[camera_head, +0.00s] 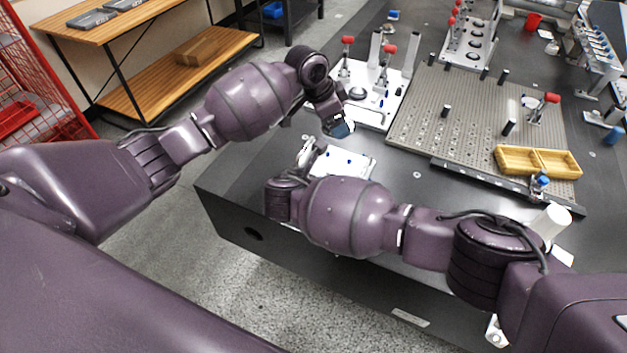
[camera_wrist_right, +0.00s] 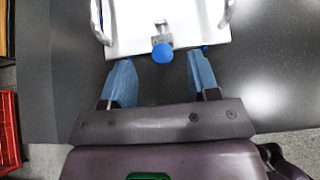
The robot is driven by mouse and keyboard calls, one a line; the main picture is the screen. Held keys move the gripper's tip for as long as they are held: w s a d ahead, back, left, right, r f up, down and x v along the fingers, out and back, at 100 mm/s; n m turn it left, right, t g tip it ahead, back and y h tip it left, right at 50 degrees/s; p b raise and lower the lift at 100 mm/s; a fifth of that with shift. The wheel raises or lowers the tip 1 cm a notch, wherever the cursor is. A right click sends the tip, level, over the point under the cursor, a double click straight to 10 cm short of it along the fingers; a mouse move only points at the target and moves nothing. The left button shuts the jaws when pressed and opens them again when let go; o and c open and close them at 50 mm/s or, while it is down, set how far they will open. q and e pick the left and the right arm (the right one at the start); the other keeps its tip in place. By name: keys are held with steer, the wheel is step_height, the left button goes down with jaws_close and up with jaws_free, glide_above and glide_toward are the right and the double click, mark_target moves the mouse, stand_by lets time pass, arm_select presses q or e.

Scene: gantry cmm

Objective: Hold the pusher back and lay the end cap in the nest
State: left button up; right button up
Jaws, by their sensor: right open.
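A white fixture plate (camera_head: 345,162) with small blue spots lies near the table's front left edge, partly hidden by my right arm. In the right wrist view the white plate (camera_wrist_right: 185,18) carries a small metal slide (camera_wrist_right: 161,28) with a round blue knob (camera_wrist_right: 162,53), apparently the pusher, at its near edge. My right gripper (camera_wrist_right: 160,80) is open and empty; the knob lies just beyond and between its blue fingertips, apart from them. My left gripper (camera_head: 340,128) has blue fingertips above and behind the plate; whether it holds anything is unclear. I cannot make out the end cap or the nest.
A white fixture with red-handled clamps (camera_head: 370,112) stands close behind my left gripper. A perforated plate (camera_head: 465,120) with pegs and a yellow two-part tray (camera_head: 518,160) lies to the right.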

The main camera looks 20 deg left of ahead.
arm_select(q)
steer(key=shift+t, duration=0.3)
steer(key=shift+w+r+p, duration=0.15)
steer(key=shift+r+p, duration=0.95)
steer(key=shift+r, duration=1.7)
